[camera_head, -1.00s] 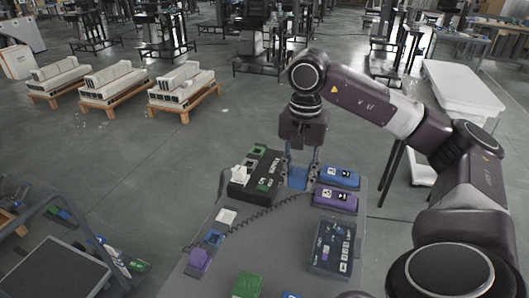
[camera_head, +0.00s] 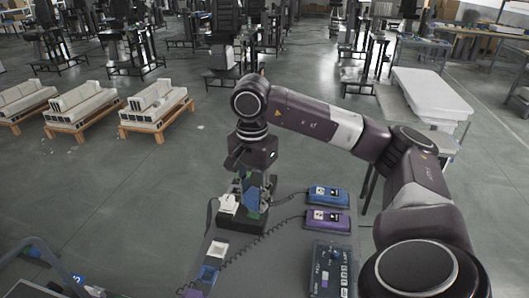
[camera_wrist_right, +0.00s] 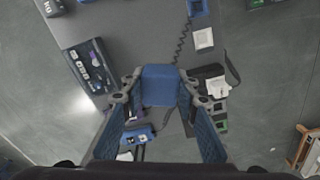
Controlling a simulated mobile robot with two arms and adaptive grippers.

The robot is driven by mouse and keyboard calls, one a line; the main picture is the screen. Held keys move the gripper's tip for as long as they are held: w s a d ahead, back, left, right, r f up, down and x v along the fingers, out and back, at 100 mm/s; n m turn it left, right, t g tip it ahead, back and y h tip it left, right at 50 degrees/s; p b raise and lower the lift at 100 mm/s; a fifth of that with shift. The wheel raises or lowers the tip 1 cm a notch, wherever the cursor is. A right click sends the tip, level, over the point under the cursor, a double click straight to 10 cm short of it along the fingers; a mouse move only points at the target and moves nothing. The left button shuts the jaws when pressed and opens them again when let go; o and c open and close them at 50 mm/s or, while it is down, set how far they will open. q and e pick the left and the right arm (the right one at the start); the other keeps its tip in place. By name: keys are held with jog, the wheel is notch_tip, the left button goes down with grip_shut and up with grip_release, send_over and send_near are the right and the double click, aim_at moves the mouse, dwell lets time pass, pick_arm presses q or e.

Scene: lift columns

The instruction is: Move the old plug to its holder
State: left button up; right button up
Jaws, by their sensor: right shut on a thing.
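In the head view the plug (camera_head: 251,196) is partly hidden by the fingers. The black strip holds a white plug (camera_head: 229,204) at its left end, and green parts show beside it in the wrist view (camera_wrist_right: 221,107). I cannot tell which slot is the holder. My left gripper is out of view.
A blue box (camera_head: 328,196) and a purple box (camera_head: 328,221) lie right of the gripper. A dark control panel (camera_head: 331,270) is nearer. A coiled cord (camera_head: 262,236) crosses the grey table (camera_head: 270,270). White and blue square pieces (camera_head: 212,258) lie at left.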

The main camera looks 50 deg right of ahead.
pick_arm(q)
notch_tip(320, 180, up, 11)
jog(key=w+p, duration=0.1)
jog(key=p, duration=1)
pick_arm(e)
jog(key=w+a+m, duration=0.8)
jog(key=a+m, duration=0.5)
jog(key=m, duration=0.1)
notch_tip(320, 180, down, 21)
jog(key=b, duration=1.3)
jog(key=shift+s+f, duration=0.1)
jog(key=shift+s, duration=0.05)
pick_arm(q)
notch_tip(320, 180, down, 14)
jog(key=b, duration=0.1)
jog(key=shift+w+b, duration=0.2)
jog(key=shift+b, duration=0.15)
pick_arm(e)
jog(key=shift+f, duration=0.9)
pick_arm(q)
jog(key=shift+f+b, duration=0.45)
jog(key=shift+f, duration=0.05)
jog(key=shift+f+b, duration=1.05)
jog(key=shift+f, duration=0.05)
pick_arm(e)
jog(key=shift+a+f, duration=0.1)
jog(key=shift+f, duration=1)
